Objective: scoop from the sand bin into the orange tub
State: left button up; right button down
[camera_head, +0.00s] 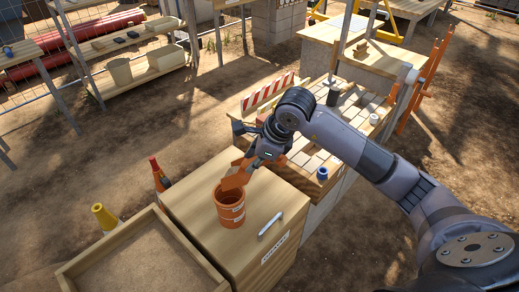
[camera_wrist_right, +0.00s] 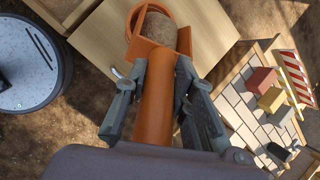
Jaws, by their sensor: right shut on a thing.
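The orange tub (camera_head: 231,212) stands upright on a wooden box top. My right gripper (camera_head: 262,158) is shut on the handle of an orange scoop (camera_head: 236,180). The scoop is tilted down at the tub's mouth and hides part of the rim. In the right wrist view the scoop handle (camera_wrist_right: 156,112) lies between the fingers (camera_wrist_right: 158,100). The sand bin (camera_head: 206,262), a wooden-walled box with brown sand (camera_head: 145,262), is at lower left. My left gripper is out of view.
A labelled wooden front (camera_head: 274,250) faces the lower right.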

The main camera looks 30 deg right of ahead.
jog(key=w+a+r+g+h+p, duration=0.1)
jog(key=w+a+g+h+p, duration=0.2)
jog(key=w+a+p, duration=0.1)
jog(key=shift+w+a+g+h+p, duration=0.3)
jog(key=shift+w+g+p, duration=0.1)
dwell(1.4)
notch_tip(320, 180, up, 7)
jog(key=t+y+b, duration=0.5)
jog(key=b, duration=0.5)
jog(key=shift+t, duration=0.4)
dwell(1.3)
